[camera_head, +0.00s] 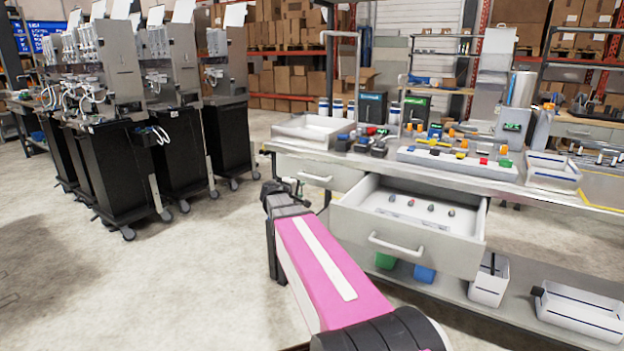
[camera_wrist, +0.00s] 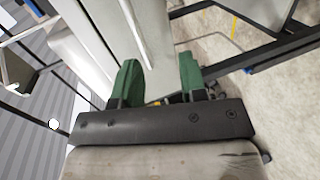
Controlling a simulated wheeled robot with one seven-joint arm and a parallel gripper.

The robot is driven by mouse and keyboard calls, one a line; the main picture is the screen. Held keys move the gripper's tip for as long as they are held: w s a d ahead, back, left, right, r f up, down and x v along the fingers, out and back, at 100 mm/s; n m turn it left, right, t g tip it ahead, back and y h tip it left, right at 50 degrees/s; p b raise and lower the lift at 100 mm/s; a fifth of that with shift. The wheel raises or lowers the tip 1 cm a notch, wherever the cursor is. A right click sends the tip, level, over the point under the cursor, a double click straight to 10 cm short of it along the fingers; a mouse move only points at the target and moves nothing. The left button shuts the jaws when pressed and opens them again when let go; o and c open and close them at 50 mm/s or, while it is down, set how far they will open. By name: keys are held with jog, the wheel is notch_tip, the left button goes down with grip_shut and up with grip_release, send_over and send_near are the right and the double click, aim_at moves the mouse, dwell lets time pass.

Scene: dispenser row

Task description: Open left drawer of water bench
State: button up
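The water bench (camera_head: 530,185) stands on the right in the head view. Its left drawer (camera_head: 345,176) looks shut, with a pale bar handle (camera_head: 314,178) on its front. The neighbouring right drawer (camera_head: 360,222) is pulled out, with several small items inside. My gripper (camera_head: 271,190) is left of the left drawer's handle; its fingertips are hard to make out there. In the wrist view, the green fingers of my gripper (camera_wrist: 160,78) are spread apart. A pale panel with a raised bar (camera_wrist: 141,35) lies beyond and between them; contact cannot be told.
A white tray (camera_head: 312,131) and several bottles and coloured parts stand on the bench top. White bins (camera_head: 489,280) sit on the lower shelf. Black dispenser carts (camera_head: 115,170) stand at left. The floor in front of them is clear.

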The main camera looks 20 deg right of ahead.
aim_at(311, 177)
jog(key=shift+n+t+h, duration=0.3)
jog(key=shift+n+t, duration=0.1)
jog(key=r+x, duration=0.1)
jog(key=x, duration=0.6)
jog(key=w+r+x, duration=0.1)
jog(key=x, duration=0.3)
jog(key=shift+w+r, duration=0.2)
jog(key=shift+r, duration=0.05)
grip_shut()
